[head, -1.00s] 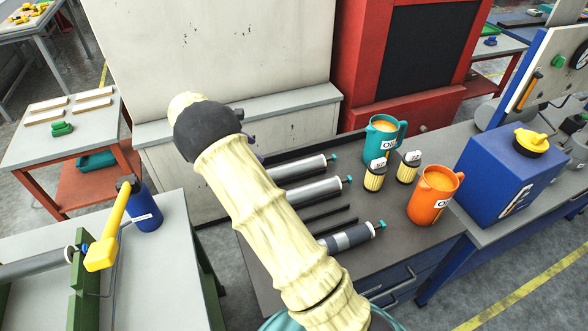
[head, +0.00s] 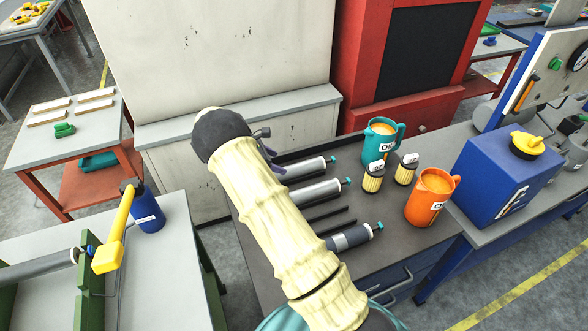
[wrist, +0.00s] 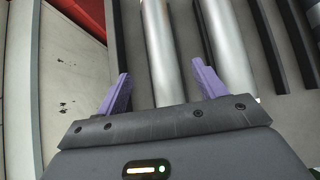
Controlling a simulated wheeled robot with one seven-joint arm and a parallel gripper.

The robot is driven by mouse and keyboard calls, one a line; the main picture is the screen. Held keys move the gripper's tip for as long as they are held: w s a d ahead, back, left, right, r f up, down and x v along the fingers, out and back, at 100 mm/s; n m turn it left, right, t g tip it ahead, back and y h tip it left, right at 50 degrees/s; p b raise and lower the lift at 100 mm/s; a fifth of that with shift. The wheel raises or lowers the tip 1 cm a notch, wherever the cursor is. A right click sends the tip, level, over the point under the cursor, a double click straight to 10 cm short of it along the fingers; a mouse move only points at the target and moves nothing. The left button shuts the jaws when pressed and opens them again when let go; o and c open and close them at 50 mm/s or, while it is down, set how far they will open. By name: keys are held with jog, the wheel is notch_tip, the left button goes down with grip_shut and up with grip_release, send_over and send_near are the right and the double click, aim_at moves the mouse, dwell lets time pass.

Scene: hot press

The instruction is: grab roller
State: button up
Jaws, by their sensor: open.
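Several rollers lie side by side on the grey workbench. The far silver roller (head: 306,169) and the middle silver roller (head: 318,190) have teal end knobs. A darker-banded roller (head: 350,238) lies nearest. My gripper (head: 276,163) is open and empty over the far left side of the bench, partly hidden by my arm. In the wrist view, its purple fingers (wrist: 161,87) stand either side of one silver roller (wrist: 162,45), with a second silver roller (wrist: 228,45) just right of the right finger. I cannot tell how far the fingers are above the rollers.
Dark rails (head: 325,213) separate the rollers. Teal (head: 377,147) and orange (head: 427,204) oil jugs, two small labelled containers (head: 373,178) and a blue canister (head: 505,170) stand to the right. A white machine (head: 215,60) rises behind. The left table (head: 170,265) holds a blue bottle (head: 148,212).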

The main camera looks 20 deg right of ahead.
aim_at(290, 167)
jog(key=shift+x, duration=1.25)
jog(key=shift+s+d+f+p, duration=0.1)
jog(key=shift+d+f+p, duration=0.1)
jog(key=shift+d+p, duration=0.4)
jog(key=p+x, duration=0.2)
jog(key=x, duration=0.1)
jog(key=shift+d+f, duration=0.1)
jog(key=shift+f, duration=0.1)
jog(key=shift+d+f, duration=0.2)
jog(key=shift+f, duration=0.1)
